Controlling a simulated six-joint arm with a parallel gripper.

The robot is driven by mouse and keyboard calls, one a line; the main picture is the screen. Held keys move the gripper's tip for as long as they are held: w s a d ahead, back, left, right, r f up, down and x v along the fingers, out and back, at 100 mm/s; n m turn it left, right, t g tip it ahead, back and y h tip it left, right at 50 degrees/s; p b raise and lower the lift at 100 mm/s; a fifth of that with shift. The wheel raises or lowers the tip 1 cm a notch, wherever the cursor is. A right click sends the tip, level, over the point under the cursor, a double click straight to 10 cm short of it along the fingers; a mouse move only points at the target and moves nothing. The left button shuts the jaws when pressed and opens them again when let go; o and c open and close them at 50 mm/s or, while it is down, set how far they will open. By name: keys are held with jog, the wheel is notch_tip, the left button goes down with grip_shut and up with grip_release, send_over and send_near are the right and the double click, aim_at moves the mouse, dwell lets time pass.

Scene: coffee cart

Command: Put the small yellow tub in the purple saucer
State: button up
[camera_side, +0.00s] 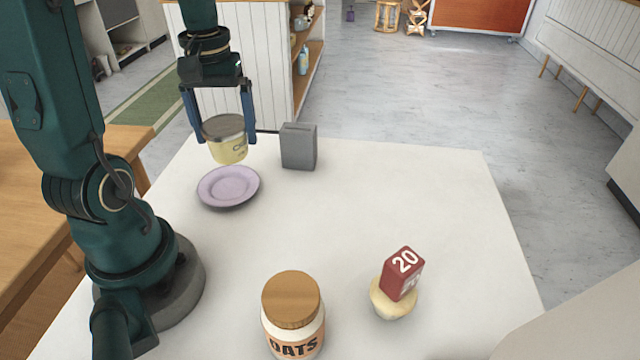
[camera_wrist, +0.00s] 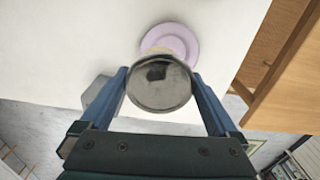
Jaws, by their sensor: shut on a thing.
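The small yellow tub (camera_side: 229,148) has a grey lid and is held upright between the fingers of my gripper (camera_side: 222,138). In the side view it hangs above the table, just over the back of the purple saucer (camera_side: 228,188), with a gap below it. The saucer lies flat on the white table and looks empty. In the wrist view the tub's round grey lid (camera_wrist: 158,84) sits between the blue fingers of my gripper (camera_wrist: 160,88). The lid hides most of the tub and part of the saucer (camera_wrist: 182,38).
A grey box (camera_side: 299,147) stands to the right of the saucer, near the table's back edge. An oats jar (camera_side: 293,315) and a red block marked 20 (camera_side: 403,272) on a pale muffin-like thing (camera_side: 392,302) stand at the front. The middle of the white table (camera_side: 400,200) is clear.

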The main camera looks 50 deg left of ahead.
jog(key=shift+s+a+f+n, duration=0.3)
jog(key=shift+s+a+n, duration=0.2)
jog(key=shift+a, duration=0.3)
send_over(230, 189)
jog(key=shift+f, duration=3.85)
jog(key=shift+f, duration=0.2)
jog(key=o, duration=1.3)
jog(key=shift+c, duration=0.2)
jog(key=shift+r, duration=0.15)
